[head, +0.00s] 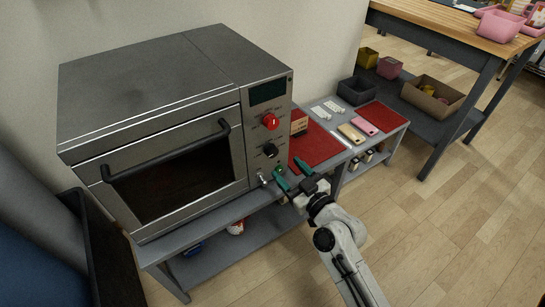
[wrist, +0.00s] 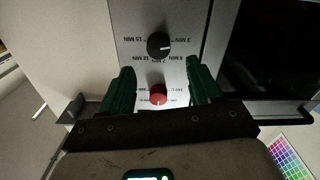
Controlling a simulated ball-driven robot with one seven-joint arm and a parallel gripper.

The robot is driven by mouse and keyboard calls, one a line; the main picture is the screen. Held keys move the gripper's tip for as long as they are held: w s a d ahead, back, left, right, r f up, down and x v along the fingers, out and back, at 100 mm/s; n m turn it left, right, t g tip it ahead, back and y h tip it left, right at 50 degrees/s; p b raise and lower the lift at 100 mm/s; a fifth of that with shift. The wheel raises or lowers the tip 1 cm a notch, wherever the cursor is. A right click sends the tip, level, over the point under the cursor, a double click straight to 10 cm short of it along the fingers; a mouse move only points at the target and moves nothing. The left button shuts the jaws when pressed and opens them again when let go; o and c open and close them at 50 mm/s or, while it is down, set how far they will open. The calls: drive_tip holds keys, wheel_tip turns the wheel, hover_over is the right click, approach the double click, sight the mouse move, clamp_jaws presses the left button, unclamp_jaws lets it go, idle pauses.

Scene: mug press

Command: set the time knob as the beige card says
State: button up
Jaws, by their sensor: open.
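The black time knob (head: 270,150) sits below a red knob (head: 270,122) on the oven's front panel. In the wrist view, which is turned over, the time knob (wrist: 158,44) shows a pale pointer mark toward the right, among minute labels too small to read surely. The red knob (wrist: 158,94) shows nearer the bottom, between the fingers in the picture. My gripper (head: 287,167), with green fingers, is open in front of the panel, just below the time knob. It holds nothing. A small beige card (head: 298,127) stands right of the oven; its writing is unreadable.
The steel oven (head: 150,85) has a black door handle (head: 165,155) left of the knobs. The wooden floor (head: 450,220) on the right is clear.

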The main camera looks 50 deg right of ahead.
sight(274, 153)
drive_tip(key=x, duration=0.6)
drive_tip(key=shift+w+d+p, duration=0.2)
drive_tip(key=shift+w+p, duration=0.1)
drive_tip(key=shift+p, duration=0.05)
drive_tip(key=shift+c, duration=0.3)
drive_tip(key=c, duration=1)
drive_tip(key=shift+m, duration=0.3)
drive_tip(key=m+p, duration=0.1)
drive_tip(key=m, duration=0.3)
drive_tip(key=shift+m, duration=0.3)
drive_tip(key=shift+f+m+p, duration=0.1)
drive_tip(key=shift+m+p, duration=0.2)
drive_tip(key=shift+m, duration=1.9)
